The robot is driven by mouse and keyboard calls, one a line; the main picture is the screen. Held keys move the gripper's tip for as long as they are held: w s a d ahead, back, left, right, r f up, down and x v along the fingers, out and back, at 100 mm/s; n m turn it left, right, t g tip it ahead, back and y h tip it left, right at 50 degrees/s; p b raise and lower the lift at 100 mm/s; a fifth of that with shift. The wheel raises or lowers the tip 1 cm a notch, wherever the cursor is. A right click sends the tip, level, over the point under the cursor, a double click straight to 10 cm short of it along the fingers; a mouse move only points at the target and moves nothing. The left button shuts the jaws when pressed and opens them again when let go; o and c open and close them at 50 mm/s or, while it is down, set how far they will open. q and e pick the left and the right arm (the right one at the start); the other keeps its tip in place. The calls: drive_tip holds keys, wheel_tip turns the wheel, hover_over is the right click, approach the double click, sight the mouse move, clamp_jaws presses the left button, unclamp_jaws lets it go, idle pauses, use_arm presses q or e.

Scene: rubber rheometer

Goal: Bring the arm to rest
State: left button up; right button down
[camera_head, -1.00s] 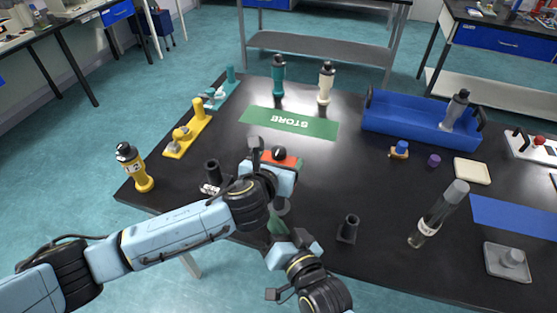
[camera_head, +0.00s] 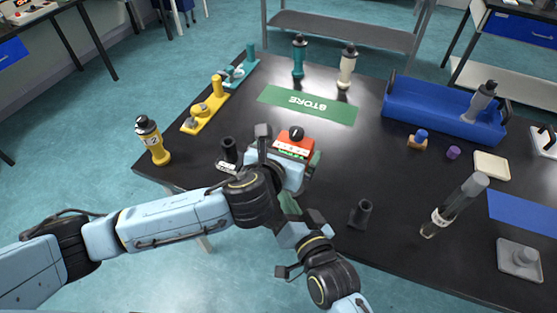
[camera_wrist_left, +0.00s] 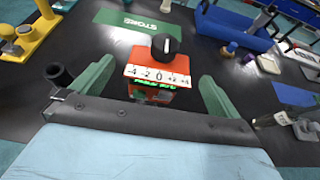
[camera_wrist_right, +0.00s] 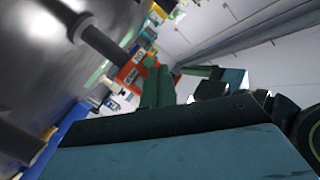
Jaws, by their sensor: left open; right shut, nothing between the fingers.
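An orange device (camera_head: 294,146) with a black knob and a numbered scale stands on the black table. In the left wrist view the orange device (camera_wrist_left: 160,72) lies ahead, between my left fingers. My left gripper (camera_wrist_left: 155,88) is open, its two green fingers wide apart; I see no grip on the device. In the head view my left wrist hides part of the gripper and table. My right gripper (camera_head: 288,202) is lower, at the table's near edge, partly hidden by my left arm. In the right wrist view its green fingers (camera_wrist_right: 157,86) are together and empty.
Dark upright holders (camera_head: 360,213) stand near both grippers, with a clear tube (camera_head: 454,204) farther right. A yellow bottle (camera_head: 153,140) and yellow stand (camera_head: 205,108) are left. The green STORE mat (camera_head: 308,105) is bare. A blue bin (camera_head: 400,98) stands back right.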

use_arm(q)
drive_tip(key=v, duration=0.7)
